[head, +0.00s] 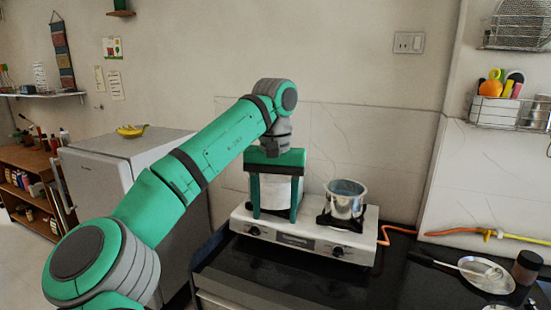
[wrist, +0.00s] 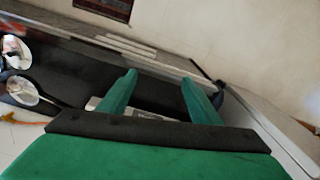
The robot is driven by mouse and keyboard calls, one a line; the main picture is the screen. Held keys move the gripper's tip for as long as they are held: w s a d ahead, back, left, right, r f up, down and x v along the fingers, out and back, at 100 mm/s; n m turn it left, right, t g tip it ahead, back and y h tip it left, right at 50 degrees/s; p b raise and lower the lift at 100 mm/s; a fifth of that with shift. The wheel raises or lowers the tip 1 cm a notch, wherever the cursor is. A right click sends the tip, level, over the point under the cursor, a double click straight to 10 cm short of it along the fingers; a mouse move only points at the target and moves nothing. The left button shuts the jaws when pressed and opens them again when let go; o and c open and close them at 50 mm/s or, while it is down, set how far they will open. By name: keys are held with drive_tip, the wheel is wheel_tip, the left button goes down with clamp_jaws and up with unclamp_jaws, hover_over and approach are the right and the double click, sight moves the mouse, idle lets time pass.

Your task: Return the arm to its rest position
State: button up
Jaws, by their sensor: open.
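My arm reaches out from the lower left in the head view and bends down over the gas stove (head: 310,243). My gripper (head: 275,217) points down in front of the stove's left side, with its two green fingers spread. In the wrist view the gripper (wrist: 158,77) is open, with nothing held between the fingers. In the head view a pale metal cylinder (head: 275,192) shows between and behind the fingers; its top is hidden by the gripper. No clay waterpot can be made out.
An open silver pot (head: 345,198) stands on the right burner. An orange hose (head: 395,232) runs along the wall to the right. A white fridge (head: 110,180) stands at left, a banana on top.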

drive_tip(key=w+d+f+m+t+h, duration=0.25)
drive_tip(key=d+f+h, duration=0.55)
drive_tip(key=d+f, duration=1.45)
drive_tip(key=s+d+f+n+t+h, duration=0.45)
drive_tip(key=d+f+t, duration=0.2)
drive_tip(key=f, duration=0.55)
drive_tip(key=s+a+f+n+t+y, duration=0.2)
drive_tip(key=s+a+f+y, duration=0.1)
drive_tip(key=s+a+f, duration=0.3)
drive_tip(key=s+a+f+n+t+y, duration=0.1)
drive_tip(key=s+a+f+t+y, duration=0.2)
drive_tip(key=s, duration=0.6)
drive_tip(key=s+a+f+n+t+y, duration=0.1)
drive_tip(key=s+a+f+n+y, duration=0.15)
drive_tip(key=s+a+f, duration=0.35)
drive_tip(key=s+a+r+m+y, duration=0.1)
drive_tip(key=s+a, duration=0.3)
drive_tip(key=s, duration=0.4)
drive_tip(key=s+a+r+m+y, duration=0.1)
drive_tip(key=s+a+r, duration=0.3)
drive_tip(key=s, duration=0.4)
drive_tip(key=s+a+r+m+y, duration=0.2)
drive_tip(key=s+a, duration=0.3)
drive_tip(key=s, duration=0.3)
drive_tip(key=shift+s+a+r+m, duration=0.3)
drive_tip(key=shift+a+r+m, duration=0.1)
drive_tip(key=shift+r+m, duration=0.2)
